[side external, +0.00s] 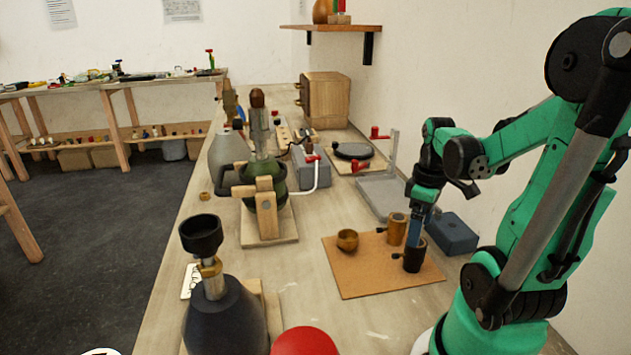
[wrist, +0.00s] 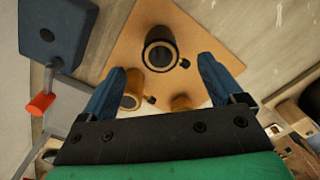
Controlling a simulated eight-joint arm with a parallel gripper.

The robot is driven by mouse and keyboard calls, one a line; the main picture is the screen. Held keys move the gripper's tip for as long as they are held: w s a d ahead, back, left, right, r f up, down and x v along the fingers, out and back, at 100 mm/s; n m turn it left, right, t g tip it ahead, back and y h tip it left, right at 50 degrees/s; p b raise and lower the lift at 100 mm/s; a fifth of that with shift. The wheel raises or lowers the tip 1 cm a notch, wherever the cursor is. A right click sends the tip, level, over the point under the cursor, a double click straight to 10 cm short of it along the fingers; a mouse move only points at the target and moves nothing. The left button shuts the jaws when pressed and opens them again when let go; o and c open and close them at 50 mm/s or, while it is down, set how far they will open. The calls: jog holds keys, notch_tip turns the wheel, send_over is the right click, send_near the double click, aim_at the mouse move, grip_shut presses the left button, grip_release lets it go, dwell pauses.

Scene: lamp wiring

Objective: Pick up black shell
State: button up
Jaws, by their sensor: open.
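The black shell (side external: 414,258) is a short dark open cylinder with a small side knob, standing upright on the tan mat (side external: 350,284). In the wrist view my gripper (wrist: 163,66) is open, with nothing held between the fingers. I cannot tell whether a finger touches the shell.
Two brass-coloured cups, one tall (side external: 397,229) and one short (side external: 347,240), stand on the mat beside the shell. A dark blue block (side external: 453,233) sits at the right by the wall. A grey stand (side external: 383,195) is behind. A lamp base with black cup (side external: 225,315) stands front left.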

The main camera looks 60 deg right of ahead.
aim_at(408, 256)
jog(key=shift+f, duration=2.55)
jog(key=shift+c, duration=0.2)
grip_shut()
jog(key=shift+r, duration=0.15)
